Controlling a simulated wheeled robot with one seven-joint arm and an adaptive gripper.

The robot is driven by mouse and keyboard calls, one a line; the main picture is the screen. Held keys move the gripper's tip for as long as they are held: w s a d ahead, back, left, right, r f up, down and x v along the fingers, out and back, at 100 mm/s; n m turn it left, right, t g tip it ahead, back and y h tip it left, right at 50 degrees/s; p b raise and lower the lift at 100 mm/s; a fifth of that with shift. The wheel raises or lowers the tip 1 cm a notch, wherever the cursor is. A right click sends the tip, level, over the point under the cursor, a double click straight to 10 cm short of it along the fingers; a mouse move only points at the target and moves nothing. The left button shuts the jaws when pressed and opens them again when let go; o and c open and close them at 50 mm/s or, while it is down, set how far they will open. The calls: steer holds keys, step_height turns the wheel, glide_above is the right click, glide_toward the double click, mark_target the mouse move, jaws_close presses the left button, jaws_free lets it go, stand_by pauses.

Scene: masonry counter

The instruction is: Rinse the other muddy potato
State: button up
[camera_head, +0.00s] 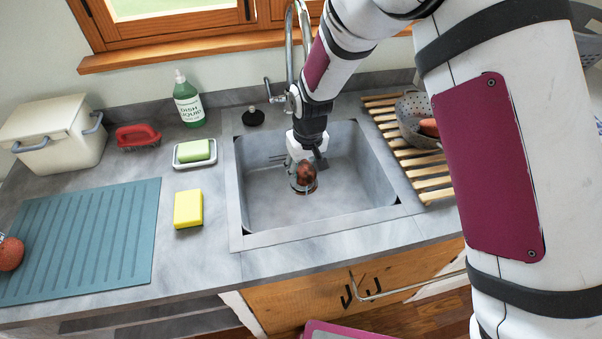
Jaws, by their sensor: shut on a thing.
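My gripper (304,168) is inside the grey sink (260,205), pointing down, and is shut on a dark reddish-brown potato (307,173). The potato is held low in the basin, in line with the round drain area; whether it touches the bottom I cannot tell. The metal faucet (290,50) stands behind the sink, partly hidden by my arm; no water stream is clearly visible. A grey speckled colander (411,106) sits right of the sink with an orange-brown potato (429,128) in it, partly hidden by my arm.
The colander stands on a wooden slatted rack (432,183). Left are a yellow sponge (188,209), green soap on a dish (195,151), dish liquid (188,102), a red brush (138,136), a white bin (50,130) and a blue mat (85,240) with a reddish round object (10,254).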

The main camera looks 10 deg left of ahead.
steer(key=shift+w+d+f+b, duration=0.15)
steer(key=shift+w+b, duration=0.3)
steer(key=shift+w, duration=0.35)
steer(key=shift+w+d+f+b, duration=0.2)
steer(key=shift+w+b, duration=0.25)
steer(key=shift+w, duration=0.35)
steer(key=shift+w+d+f+b, duration=0.15)
steer(key=shift+w+b, duration=0.3)
steer(key=shift+w, duration=0.35)
steer(key=shift+d, duration=0.15)
steer(key=shift+s+d, duration=0.15)
steer(key=shift+d, duration=0.3)
steer(key=shift+a, duration=0.2)
steer(key=shift+a, duration=0.4)
steer(key=shift+d, duration=0.15)
steer(key=shift+d, duration=0.45)
